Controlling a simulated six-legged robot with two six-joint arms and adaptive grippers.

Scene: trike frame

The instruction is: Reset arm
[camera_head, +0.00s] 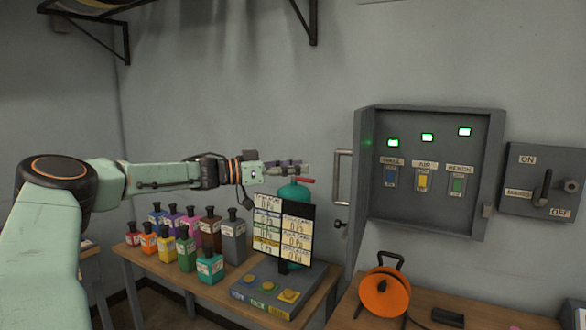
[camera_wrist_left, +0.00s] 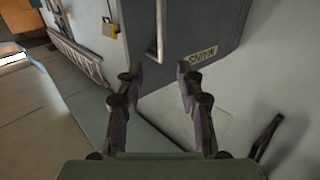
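My left arm reaches in from the left in the head view, and my left gripper (camera_head: 300,168) is held out in the air in front of the wall, near the red-topped green cylinder (camera_head: 290,192). In the left wrist view the two fingers of my left gripper (camera_wrist_left: 159,75) stand apart with nothing between them. Beyond them is a grey box (camera_wrist_left: 215,25) with a lettered label and a light bar handle. My right gripper is in neither view.
A wooden table (camera_head: 165,268) holds several coloured bottles (camera_head: 185,250), a price board (camera_head: 283,230) and a button box (camera_head: 270,285). An open wall panel (camera_head: 430,170) has green lights; a mains switch box (camera_head: 540,180) hangs beside it. An orange reel (camera_head: 385,292) sits on another table.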

